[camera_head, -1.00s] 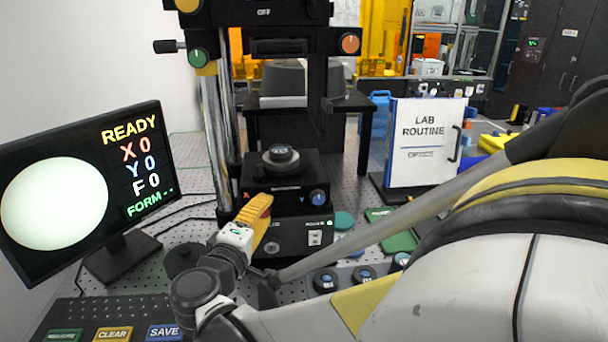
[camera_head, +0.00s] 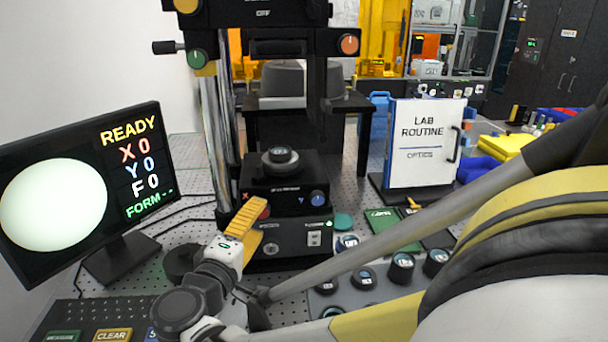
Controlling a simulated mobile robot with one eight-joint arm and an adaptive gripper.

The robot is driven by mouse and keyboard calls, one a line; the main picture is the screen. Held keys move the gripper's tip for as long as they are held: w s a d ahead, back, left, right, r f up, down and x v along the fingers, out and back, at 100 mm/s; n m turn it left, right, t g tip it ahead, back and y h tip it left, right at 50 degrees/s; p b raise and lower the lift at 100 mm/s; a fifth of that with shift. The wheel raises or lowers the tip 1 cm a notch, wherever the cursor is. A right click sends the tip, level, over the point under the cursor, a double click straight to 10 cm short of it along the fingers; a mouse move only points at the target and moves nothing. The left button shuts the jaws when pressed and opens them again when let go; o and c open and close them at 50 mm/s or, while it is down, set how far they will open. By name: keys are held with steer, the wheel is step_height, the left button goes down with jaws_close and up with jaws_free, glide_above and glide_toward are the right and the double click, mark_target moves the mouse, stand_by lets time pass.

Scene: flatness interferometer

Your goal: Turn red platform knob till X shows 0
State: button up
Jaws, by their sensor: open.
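The monitor (camera_head: 85,190) at the left reads READY, X 0, Y 0, F 0 and FORM with dashes, beside a plain pale disc. The black platform stage (camera_head: 287,187) stands under the instrument column, with a round part on top. The red knob (camera_head: 264,212) is at the stage's left side, mostly hidden behind my gripper's yellow fingers. My gripper (camera_head: 244,222) is open, with its fingers at the red knob; I cannot tell whether they touch it. A blue Y knob (camera_head: 318,198) is on the stage's right side.
A control box (camera_head: 290,240) sits below the stage. Several dark round pieces (camera_head: 402,268) stand on a grey tray to the right, partly behind my arm. A LAB ROUTINE sign (camera_head: 427,140) stands at the back right. A button panel (camera_head: 110,320) lies front left.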

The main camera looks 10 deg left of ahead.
steer(key=s, duration=0.4)
steer(key=shift+a+r, duration=0.2)
steer(key=shift+a, duration=0.05)
steer(key=shift+w, duration=0.1)
stand_by(0.9)
